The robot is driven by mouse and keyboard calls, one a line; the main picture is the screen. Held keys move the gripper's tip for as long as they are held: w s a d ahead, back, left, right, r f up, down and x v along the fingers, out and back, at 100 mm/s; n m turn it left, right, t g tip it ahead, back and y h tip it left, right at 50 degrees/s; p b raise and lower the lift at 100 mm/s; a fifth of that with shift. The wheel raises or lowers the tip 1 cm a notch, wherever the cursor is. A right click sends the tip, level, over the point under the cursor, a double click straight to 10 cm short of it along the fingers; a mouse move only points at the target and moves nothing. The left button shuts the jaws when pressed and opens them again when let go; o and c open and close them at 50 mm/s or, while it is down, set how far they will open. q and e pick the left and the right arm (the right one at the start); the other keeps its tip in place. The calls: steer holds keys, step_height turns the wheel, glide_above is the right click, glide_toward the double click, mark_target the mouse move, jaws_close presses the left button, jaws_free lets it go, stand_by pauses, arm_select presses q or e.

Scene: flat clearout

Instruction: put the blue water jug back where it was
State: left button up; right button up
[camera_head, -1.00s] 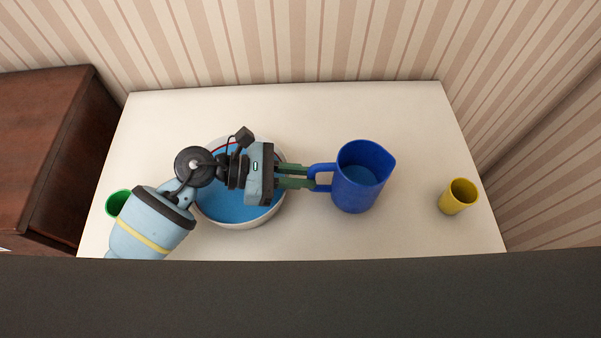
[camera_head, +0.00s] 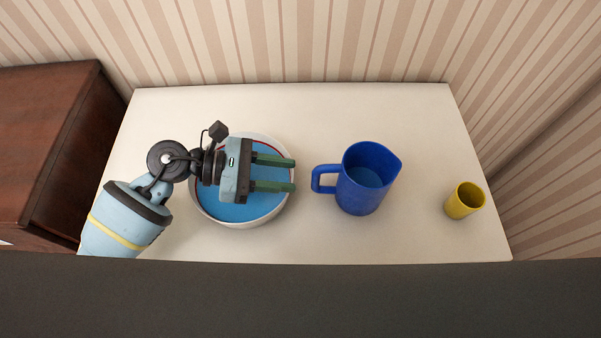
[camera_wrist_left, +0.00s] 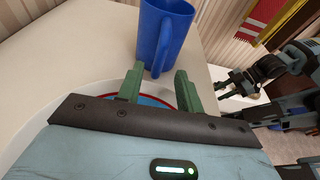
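The blue water jug (camera_head: 365,180) stands upright on the white table, right of the bowl, with liquid inside and its handle pointing left. It also shows in the left wrist view (camera_wrist_left: 163,35), beyond my fingers. My left gripper (camera_head: 294,174) is open and empty over the bowl's right side. Its fingertips point at the jug's handle with a small gap, not touching it. In the left wrist view its fingers (camera_wrist_left: 160,80) are spread apart. What seems to be my right gripper (camera_wrist_left: 238,85) shows small at the right of that view, its opening unclear.
A white bowl (camera_head: 197,205) with blue inside sits below my left gripper. A yellow cup (camera_head: 465,201) stands near the right edge of the white table (camera_head: 420,110). A brown cabinet (camera_head: 45,130) stands at the left. The table behind the jug is clear.

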arm_select(q)
steer(key=v, duration=0.7)
steer(key=shift+b, duration=0.45)
